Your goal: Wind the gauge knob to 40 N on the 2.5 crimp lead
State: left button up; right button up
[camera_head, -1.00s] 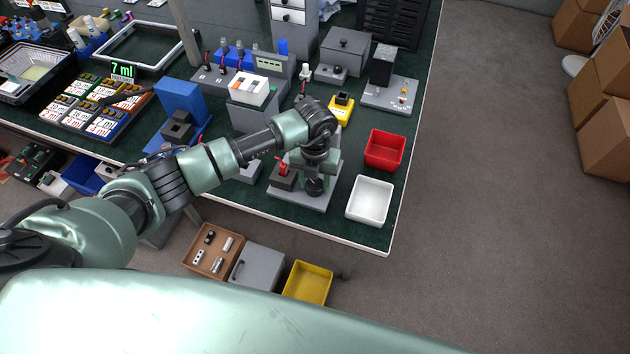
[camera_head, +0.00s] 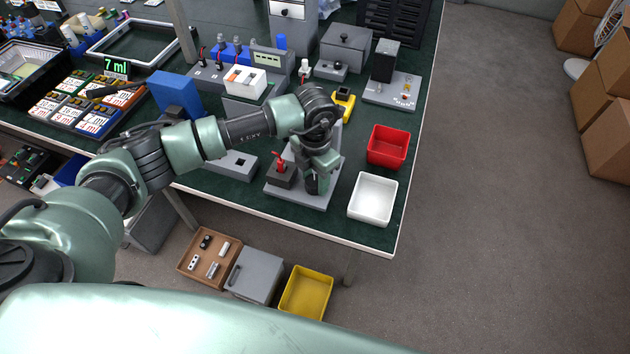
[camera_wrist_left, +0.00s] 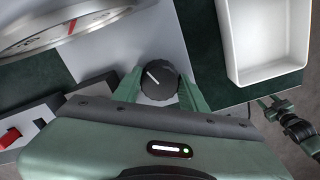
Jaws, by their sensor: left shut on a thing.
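The gauge knob (camera_wrist_left: 159,79) is a dark, ribbed round knob with a white pointer line, tilted toward the upper left in the left wrist view. My left gripper (camera_head: 315,188) is shut on it, with one green finger on each side. The gauge dial (camera_wrist_left: 62,27) shows at a steep slant with a red mark or needle; its figures are unreadable. In the head view my wrist hides the knob and dial above the grey fixture plate (camera_head: 290,198). A red-handled part (camera_head: 281,166) stands on a dark block there. I cannot make out the 2.5 crimp lead.
A white tray (camera_head: 390,216) and a red bin (camera_head: 402,135) stand right of the fixture, near the table edge. Grey stations stand behind.

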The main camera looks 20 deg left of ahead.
aim_at(315, 181)
dwell(0.3)
pick_arm(q)
jog(key=o, duration=1.4)
jog(key=shift+c, duration=0.2)
jog(key=shift+r, duration=0.1)
notch_tip(315, 181, up, 8)
jog(key=shift+f+b, duration=0.15)
jog(key=shift+b, duration=0.65)
